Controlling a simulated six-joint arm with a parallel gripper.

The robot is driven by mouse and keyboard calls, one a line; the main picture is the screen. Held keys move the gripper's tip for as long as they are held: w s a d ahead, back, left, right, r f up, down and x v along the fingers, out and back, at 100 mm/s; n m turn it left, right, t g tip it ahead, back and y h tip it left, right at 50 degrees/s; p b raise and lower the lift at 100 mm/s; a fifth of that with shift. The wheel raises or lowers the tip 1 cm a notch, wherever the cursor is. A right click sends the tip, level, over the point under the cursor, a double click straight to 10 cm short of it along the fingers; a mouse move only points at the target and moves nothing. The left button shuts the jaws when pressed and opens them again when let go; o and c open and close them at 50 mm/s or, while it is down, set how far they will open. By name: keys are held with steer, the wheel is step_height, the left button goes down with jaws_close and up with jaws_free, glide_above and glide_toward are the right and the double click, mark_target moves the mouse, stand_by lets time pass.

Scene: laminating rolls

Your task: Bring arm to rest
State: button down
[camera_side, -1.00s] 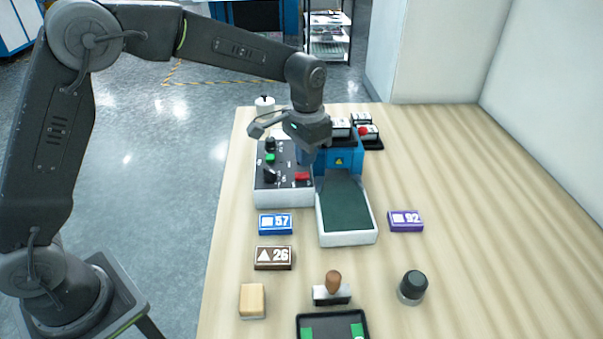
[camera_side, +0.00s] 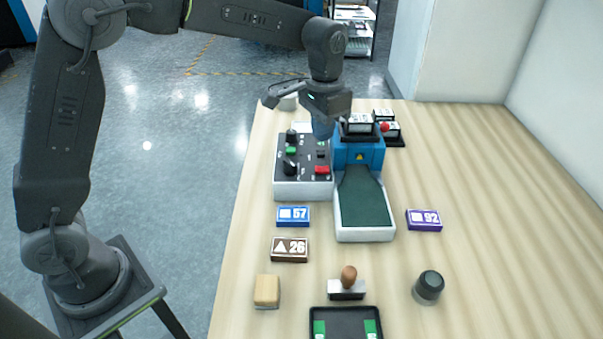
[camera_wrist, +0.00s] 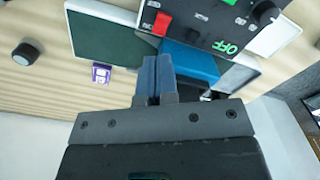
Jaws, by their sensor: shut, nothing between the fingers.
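My gripper (camera_side: 322,128) is at the end of the bent arm, above the far part of the control box and beside the blue laminating machine (camera_side: 358,155). Its blue fingers are together and empty, and they also show in the wrist view (camera_wrist: 157,68). The control box (camera_side: 284,188) carries black knobs, a green button (camera_side: 291,150) and a red button (camera_side: 321,170). The machine's green bed (camera_side: 363,205) is empty. In the wrist view the control panel (camera_wrist: 215,22) and the green bed (camera_wrist: 105,42) lie beyond the fingers.
Blue block 57 (camera_side: 293,216), brown block 26 (camera_side: 289,249) and purple block 92 (camera_side: 424,220) lie on the table. Nearer are a wooden block (camera_side: 267,291), a stamp (camera_side: 347,286), a black knob (camera_side: 429,287) and a black tray (camera_side: 345,312). The table's right side is clear.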

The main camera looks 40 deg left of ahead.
steer(key=s+a+r+t, duration=0.2)
steer(key=s+a+r, duration=0.1)
steer(key=s+r, duration=0.4)
steer(key=s+a+f+n+t, duration=0.1)
steer(key=s+a, duration=0.1)
steer(key=s, duration=0.7)
steer(key=s+a+f+n+t, duration=0.1)
steer(key=s+t, duration=0.1)
steer(key=s, duration=0.8)
steer(key=shift+a+n, duration=0.35)
steer(key=shift+n, duration=0.05)
steer(key=shift+w, duration=0.1)
steer(key=w+d+r+m+g, duration=0.1)
steer(key=w+r+m, duration=0.15)
steer(key=w, duration=0.45)
steer(key=w+d+r+m+g, duration=0.2)
steer(key=w+r, duration=0.1)
steer(key=w, duration=0.4)
steer(key=w+d+f+m+g, duration=0.1)
steer(key=w+d+f+m, duration=0.1)
steer(key=w, duration=0.4)
steer(key=w+d+f+m+g, duration=0.1)
steer(key=w+d+f+m, duration=0.1)
steer(key=w, duration=0.4)
steer(key=shift+w+d+f, duration=0.2)
